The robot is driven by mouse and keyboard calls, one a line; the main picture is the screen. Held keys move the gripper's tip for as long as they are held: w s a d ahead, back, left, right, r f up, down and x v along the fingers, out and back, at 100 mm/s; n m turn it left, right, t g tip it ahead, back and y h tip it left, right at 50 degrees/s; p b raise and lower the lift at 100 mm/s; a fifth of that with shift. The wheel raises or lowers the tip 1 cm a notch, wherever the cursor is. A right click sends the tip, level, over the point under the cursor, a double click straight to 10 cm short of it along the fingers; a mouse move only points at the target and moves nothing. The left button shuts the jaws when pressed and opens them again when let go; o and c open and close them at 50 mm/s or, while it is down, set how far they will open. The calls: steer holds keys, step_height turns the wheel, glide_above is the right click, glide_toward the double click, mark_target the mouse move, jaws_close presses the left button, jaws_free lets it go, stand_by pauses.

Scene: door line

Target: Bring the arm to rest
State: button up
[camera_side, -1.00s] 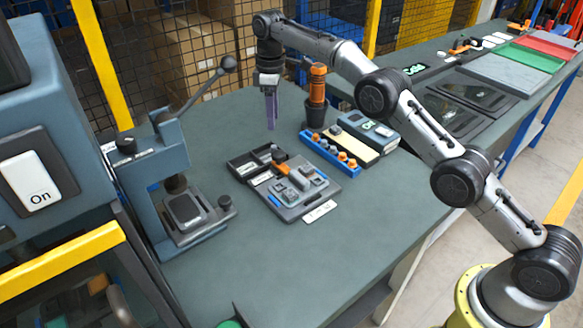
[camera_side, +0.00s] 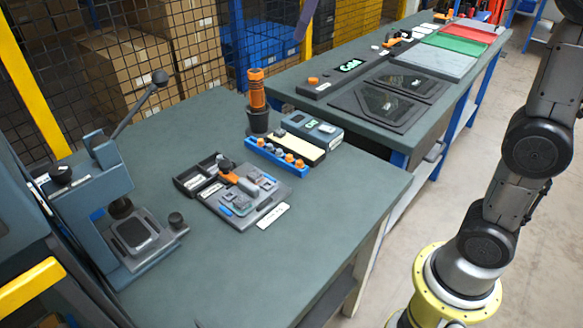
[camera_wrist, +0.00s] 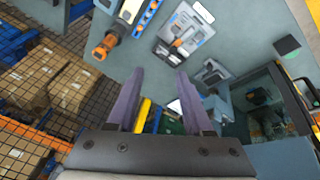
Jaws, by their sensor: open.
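My gripper (camera_wrist: 160,100) is open in the wrist view, its two purple fingers apart with nothing between them. In the side view most of my gripper is out of the picture; only a purple finger end (camera_side: 306,18) shows at the top edge, above and behind the bench. My arm rises steeply along the right side of the side view and leaves the picture at the top. The gripper is high and clear of the bench and everything on it.
The bench (camera_side: 300,235) carries a lever press (camera_side: 130,225) at left, a grey fixture tray (camera_side: 240,195), a blue parts rack (camera_side: 276,157) and an orange-handled tool (camera_side: 257,95) standing in a holder. A second bench with dark panels (camera_side: 385,100) extends behind. Mesh fencing and cardboard boxes (camera_side: 145,65) stand at the back.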

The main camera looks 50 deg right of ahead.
steer(key=s+d+f+m, duration=0.1)
steer(key=s+f+m, duration=0.1)
steer(key=s, duration=0.9)
steer(key=s+f+m, duration=0.2)
steer(key=s+f, duration=0.3)
steer(key=f, duration=0.3)
steer(key=s+f+m+t, duration=0.1)
steer(key=s+f+m, duration=0.1)
steer(key=s+f, duration=0.4)
step_height(320, 180, down, 3)
steer(key=shift+s+d+f, duration=0.1)
steer(key=shift+s+d, duration=0.05)
steer(key=shift+d, duration=0.1)
